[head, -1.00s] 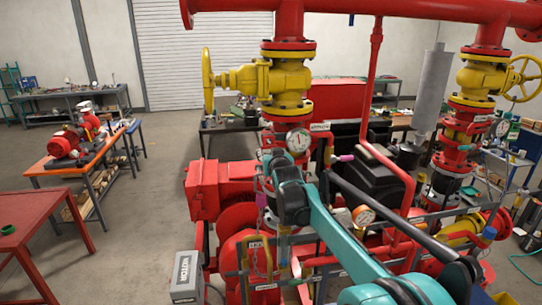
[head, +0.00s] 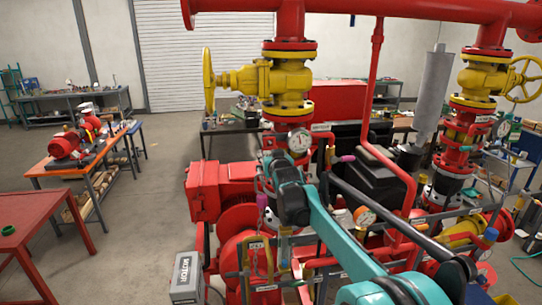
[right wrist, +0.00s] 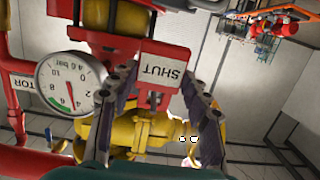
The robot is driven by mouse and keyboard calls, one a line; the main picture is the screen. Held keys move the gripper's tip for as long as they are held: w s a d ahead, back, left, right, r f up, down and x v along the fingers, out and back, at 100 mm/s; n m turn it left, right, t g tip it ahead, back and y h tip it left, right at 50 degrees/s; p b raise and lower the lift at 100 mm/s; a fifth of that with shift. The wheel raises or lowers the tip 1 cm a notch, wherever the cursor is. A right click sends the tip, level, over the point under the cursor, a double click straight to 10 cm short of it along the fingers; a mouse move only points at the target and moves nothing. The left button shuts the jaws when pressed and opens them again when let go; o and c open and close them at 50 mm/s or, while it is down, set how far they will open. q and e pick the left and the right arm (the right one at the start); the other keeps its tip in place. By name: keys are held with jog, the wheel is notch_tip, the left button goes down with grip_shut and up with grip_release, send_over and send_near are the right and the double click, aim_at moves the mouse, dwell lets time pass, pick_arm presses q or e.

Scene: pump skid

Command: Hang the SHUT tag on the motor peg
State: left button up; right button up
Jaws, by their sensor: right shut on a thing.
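The SHUT tag (right wrist: 166,64), white with a red part, shows upside down in the right wrist view. My right gripper (right wrist: 160,82) is shut on it, with one dark finger on each side. In the head view my right gripper is mostly hidden behind my teal arm's wrist, near the pressure gauge (head: 299,141). A grey box (head: 186,278) lettered MOTOR stands at the lower left of the skid. I cannot pick out the motor peg with certainty. My left gripper is out of view.
A yellow valve (head: 286,78) with a handwheel stands above the gauge, between red pipes. A thin red pipe (head: 373,90) runs down on the right. Red motor housings (head: 222,185) are close below.

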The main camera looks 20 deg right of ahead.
dwell(0.3)
jog(key=o, duration=1.2)
jog(key=v, duration=1.2)
jog(key=s+a+f+n+g+y+b, duration=0.1)
jog(key=s+a+f+b, duration=0.4)
jog(key=f, duration=1.6)
jog(key=s+a+f+n+g+y+b, duration=0.1)
jog(key=s+a+f+g+b, duration=0.3)
jog(key=s+f+b, duration=1.1)
jog(key=s+a+f+n+g+y+b, duration=0.1)
jog(key=s+a+f+b, duration=0.5)
jog(key=f, duration=2.1)
jog(key=s+g+y+b, duration=0.1)
jog(key=s+b, duration=0.3)
jog(key=b, duration=0.6)
jog(key=shift+g+b, duration=0.4)
jog(key=shift+g, duration=0.3)
